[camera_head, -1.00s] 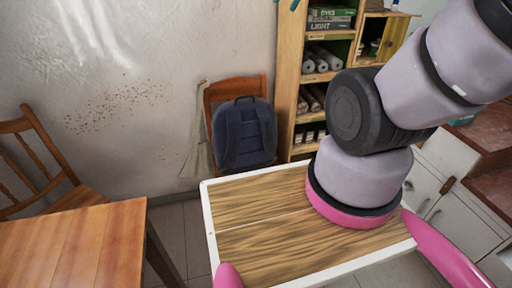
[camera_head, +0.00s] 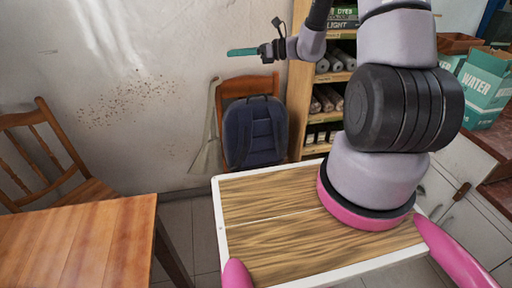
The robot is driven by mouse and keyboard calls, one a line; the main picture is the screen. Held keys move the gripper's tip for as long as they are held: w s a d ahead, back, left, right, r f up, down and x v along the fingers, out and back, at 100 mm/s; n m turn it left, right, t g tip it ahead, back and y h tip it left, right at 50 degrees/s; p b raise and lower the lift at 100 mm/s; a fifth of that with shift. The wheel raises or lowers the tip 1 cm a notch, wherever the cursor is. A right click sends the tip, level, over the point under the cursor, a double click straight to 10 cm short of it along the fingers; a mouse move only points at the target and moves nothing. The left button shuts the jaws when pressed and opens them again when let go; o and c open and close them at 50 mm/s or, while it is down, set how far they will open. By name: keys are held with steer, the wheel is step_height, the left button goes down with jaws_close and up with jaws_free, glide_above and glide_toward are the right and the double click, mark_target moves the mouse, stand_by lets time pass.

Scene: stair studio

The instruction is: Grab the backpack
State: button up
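A dark blue backpack (camera_head: 254,132) rests upright against the back of a wooden chair (camera_head: 247,86) by the wall. My gripper (camera_head: 243,52) is in the air above the backpack and chair, apart from both, with its end toward the left. A teal piece shows at its tip. Whether its fingers are open or shut is not clear at this size. The chair's seat and the lower part of the backpack are partly hidden by my wooden-topped base.
A wooden table (camera_head: 85,245) and another wooden chair (camera_head: 45,150) stand at the left. A shelf (camera_head: 303,90) with rolls and boxes stands right of the backpack. Teal WATER boxes (camera_head: 485,85) sit at the right.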

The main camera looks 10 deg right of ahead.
steer(key=w+d+f+m+t+h, duration=0.1)
steer(key=w+d+f+m+t, duration=0.2)
steer(key=f+m, duration=0.3)
steer(key=w+d+f+m+t+h, duration=0.2)
steer(key=w+f+m+t, duration=0.1)
steer(key=f, duration=0.4)
steer(key=m+t+h, duration=0.2)
steer(key=m+h, duration=0.2)
steer(key=m, duration=0.2)
glide_toward(249, 97)
steer(key=w, duration=0.1)
steer(key=w+a+f, duration=0.1)
steer(key=shift+w+a, duration=0.1)
steer(key=shift+w, duration=0.25)
steer(key=shift+w+a+f, duration=0.1)
steer(key=shift+w+f, duration=0.2)
steer(key=x, duration=1)
steer(key=shift+r, duration=0.35)
jaws_close()
steer(key=shift+w+r, duration=0.1)
steer(key=shift+r, duration=0.05)
